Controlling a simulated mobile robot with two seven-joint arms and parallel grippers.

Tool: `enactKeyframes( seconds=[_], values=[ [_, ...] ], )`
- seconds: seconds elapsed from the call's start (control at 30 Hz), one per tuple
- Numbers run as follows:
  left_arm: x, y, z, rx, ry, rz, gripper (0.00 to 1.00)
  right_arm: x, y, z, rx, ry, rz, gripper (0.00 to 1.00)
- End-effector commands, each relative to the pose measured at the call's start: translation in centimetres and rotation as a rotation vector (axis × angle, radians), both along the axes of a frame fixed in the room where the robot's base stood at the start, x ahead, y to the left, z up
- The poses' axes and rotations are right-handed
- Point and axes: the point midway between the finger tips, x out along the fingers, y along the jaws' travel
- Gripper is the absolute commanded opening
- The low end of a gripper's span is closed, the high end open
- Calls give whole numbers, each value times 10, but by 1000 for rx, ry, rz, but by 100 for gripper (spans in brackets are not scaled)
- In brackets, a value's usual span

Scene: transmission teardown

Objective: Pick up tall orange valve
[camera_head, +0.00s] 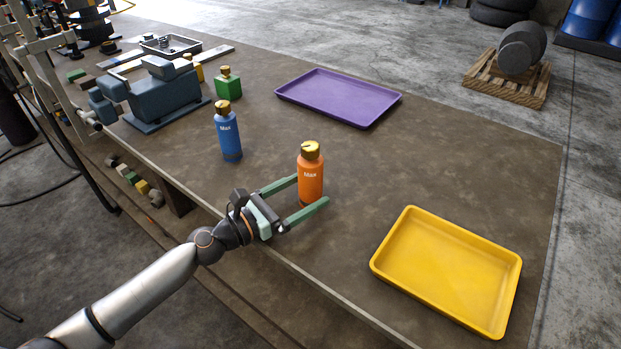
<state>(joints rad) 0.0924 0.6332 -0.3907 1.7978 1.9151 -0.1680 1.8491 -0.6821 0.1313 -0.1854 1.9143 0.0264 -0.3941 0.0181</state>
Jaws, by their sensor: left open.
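The tall orange valve (310,182) is bottle-shaped with a gold cap and the word "Max" on its side. It stands upright on the brown table in the middle of the view. My left gripper (309,195) is open, with its two green fingers reaching toward the valve. One finger lies on the valve's left side and the other in front of its lower right. The valve stands at the fingertips; I cannot tell whether either finger touches it. My right gripper does not show.
A tall blue valve (228,136) stands left of the orange one, with a short green valve (228,86) behind it. A grey vise (163,93) is at the left. A purple tray (338,97) lies behind, and a yellow tray (447,271) at the front right. The table between the trays is clear.

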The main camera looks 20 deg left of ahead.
Motion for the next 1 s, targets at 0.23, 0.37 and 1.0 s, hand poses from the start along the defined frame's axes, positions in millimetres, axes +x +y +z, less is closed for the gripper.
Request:
enactKeyframes(
  seconds=[0.23, 0.37, 1.0],
  values=[
    [24, -14, 2, -2, -3, 0, 97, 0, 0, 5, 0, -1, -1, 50],
    [38, -23, 2, -3, -2, 0, 97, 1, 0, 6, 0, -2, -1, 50],
    [43, -28, 0, -1, -1, 0, 64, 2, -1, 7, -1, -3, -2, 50]
  ],
)
